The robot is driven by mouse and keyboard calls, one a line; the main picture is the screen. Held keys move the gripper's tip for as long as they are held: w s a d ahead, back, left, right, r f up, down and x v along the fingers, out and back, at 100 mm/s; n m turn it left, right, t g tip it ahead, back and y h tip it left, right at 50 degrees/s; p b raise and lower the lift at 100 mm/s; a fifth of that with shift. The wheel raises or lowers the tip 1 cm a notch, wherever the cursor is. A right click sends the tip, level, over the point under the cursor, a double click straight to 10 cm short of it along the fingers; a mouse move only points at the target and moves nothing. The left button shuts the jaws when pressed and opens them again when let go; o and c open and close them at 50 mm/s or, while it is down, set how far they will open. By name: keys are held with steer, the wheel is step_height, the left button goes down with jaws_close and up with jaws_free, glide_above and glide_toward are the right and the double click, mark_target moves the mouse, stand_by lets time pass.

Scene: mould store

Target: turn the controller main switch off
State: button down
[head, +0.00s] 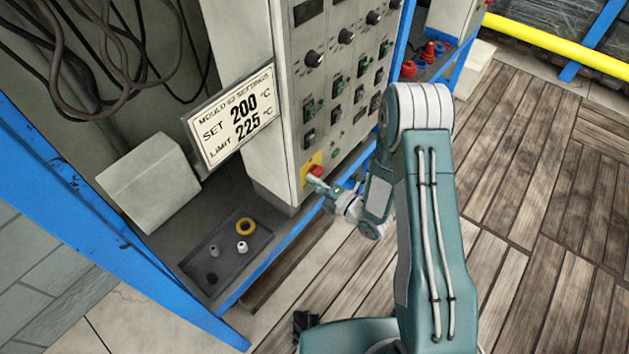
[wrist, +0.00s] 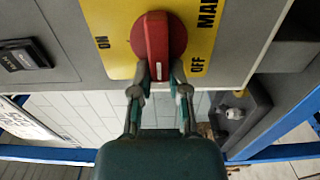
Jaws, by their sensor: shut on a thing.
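The controller main switch is a red rotary handle (wrist: 158,35) on a yellow plate (wrist: 115,62) in the wrist view. ON is printed left of the handle and OFF to its lower right. The handle stands lengthwise up and down in that picture, with a pale mark at its lower end. My gripper (wrist: 159,80) is shut on that lower end, one finger on each side. In the head view the red switch (head: 316,171) is low on the grey controller cabinet (head: 285,130), and my gripper (head: 318,183) reaches it from the right.
A settings sign (head: 233,118) and a pale box (head: 150,180) are left of the cabinet. A dark tray (head: 205,268) with small parts lies below, by the blue frame (head: 228,300). Knobs and switches line the panel above. Wooden floor (head: 530,210) is clear at right.

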steer(key=c, duration=0.6)
jaws_free()
steer(key=shift+a+f, duration=0.15)
steer(key=shift+a, duration=0.15)
steer(key=v, duration=1.2)
